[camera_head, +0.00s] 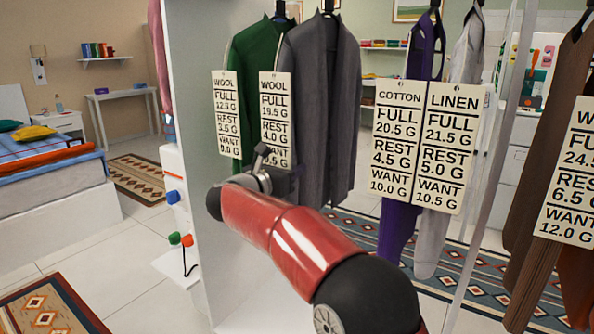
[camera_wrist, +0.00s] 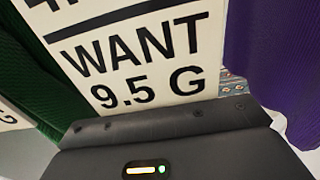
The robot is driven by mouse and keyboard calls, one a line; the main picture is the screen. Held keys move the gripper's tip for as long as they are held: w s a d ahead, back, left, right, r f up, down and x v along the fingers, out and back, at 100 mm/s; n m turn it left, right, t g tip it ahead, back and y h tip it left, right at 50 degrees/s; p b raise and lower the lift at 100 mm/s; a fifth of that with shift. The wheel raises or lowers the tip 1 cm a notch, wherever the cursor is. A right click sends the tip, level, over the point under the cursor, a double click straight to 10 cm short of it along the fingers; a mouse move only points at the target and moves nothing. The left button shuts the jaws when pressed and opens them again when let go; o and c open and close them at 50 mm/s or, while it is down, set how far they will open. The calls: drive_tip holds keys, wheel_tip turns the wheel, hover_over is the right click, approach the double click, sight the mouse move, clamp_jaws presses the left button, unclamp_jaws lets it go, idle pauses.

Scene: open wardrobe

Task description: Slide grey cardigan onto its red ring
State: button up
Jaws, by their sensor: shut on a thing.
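The grey cardigan (camera_head: 328,105) hangs from a dark hanger in the wardrobe, just right of a green garment (camera_head: 252,62). Its white wool tag (camera_head: 275,100) reads full 19.5, rest 4.0, and the line below is partly covered by my gripper. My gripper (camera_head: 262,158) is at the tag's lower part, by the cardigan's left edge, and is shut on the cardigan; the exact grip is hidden. In the wrist view the tag (camera_wrist: 140,55) reads want 9.5 G, close above the gripper body. No red ring can be made out.
A purple garment (camera_head: 395,228) and a light grey one (camera_head: 433,240) with tags hang to the right, then a brown one (camera_head: 545,180). The white wardrobe side panel (camera_head: 205,220) stands close left of my gripper. A gap lies between the cardigan and the purple garment.

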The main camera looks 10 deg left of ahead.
drive_tip(key=shift+w+a, duration=0.2)
drive_tip(key=shift+a, duration=0.35)
drive_tip(key=shift+w+a, duration=0.15)
drive_tip(key=shift+a, duration=0.35)
drive_tip(key=o, duration=0.9)
drive_tip(key=shift+w+a, duration=0.1)
drive_tip(key=shift+a, duration=0.1)
drive_tip(key=o, duration=0.5)
drive_tip(key=shift+o, duration=0.2)
drive_tip(key=b+v, duration=0.1)
drive_tip(key=v, duration=0.7)
drive_tip(key=shift+b, duration=0.4)
